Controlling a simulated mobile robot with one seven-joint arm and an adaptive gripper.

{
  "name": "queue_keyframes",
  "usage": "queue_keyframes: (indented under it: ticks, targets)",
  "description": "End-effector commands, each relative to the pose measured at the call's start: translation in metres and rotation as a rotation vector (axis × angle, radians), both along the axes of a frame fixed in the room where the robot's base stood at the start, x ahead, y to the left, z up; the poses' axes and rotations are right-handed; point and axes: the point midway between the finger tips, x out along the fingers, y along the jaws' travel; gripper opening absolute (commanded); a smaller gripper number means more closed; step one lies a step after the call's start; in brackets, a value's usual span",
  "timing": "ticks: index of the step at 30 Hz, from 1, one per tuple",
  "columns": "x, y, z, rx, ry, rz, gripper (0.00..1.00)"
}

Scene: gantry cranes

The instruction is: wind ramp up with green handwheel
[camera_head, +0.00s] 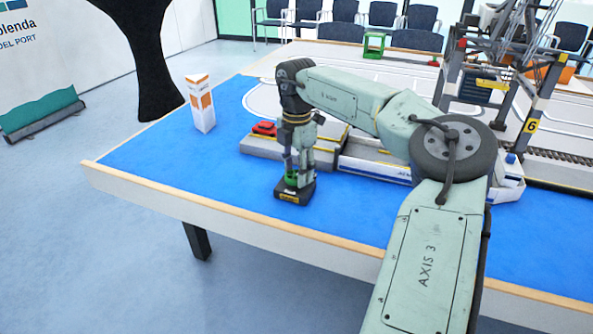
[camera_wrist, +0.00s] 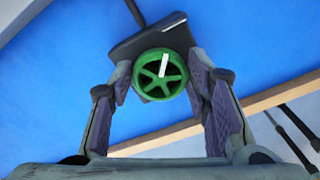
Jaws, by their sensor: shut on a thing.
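The green handwheel (camera_wrist: 149,85) has several spokes and a white mark on one of them, and sits on a dark box (camera_wrist: 126,52). In the head view the box (camera_head: 295,194) stands on the blue tabletop with a yellow label on its front. My gripper (camera_head: 298,171) points down over the box, and its fingers are shut on the handwheel, one on each side. In the head view the wheel (camera_head: 290,180) is partly hidden by my fingers. A grey, yellow-edged platform (camera_head: 262,147), possibly bearing the ramp, lies behind my gripper. I cannot make out the ramp's angle.
A red block (camera_head: 264,128) sits on the platform. A white and blue ship (camera_head: 375,168) lies beside it, partly behind my arm. A white and orange box (camera_head: 201,103) stands at the left. A gantry crane (camera_head: 497,70) stands at the right. Blue tabletop between is clear.

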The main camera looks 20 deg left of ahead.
Motion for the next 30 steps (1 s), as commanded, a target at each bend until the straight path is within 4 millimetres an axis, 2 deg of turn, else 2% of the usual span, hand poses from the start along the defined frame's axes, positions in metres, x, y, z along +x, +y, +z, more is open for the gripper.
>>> queue_keyframes:
  ticks: [17, 18, 27, 30]
  targets:
    - [-0.0003, -0.0001, 0.0, 0.0, 0.001, -0.034, 0.16]
    - [-0.0003, -0.0001, 0.0, 0.0, 0.001, -0.034, 0.45]
    - [-0.0003, -0.0001, 0.0, 0.0, 0.0, -0.032, 0.64]
    - [-0.0002, 0.0, 0.0, 0.0, 0.0, -0.032, 0.64]
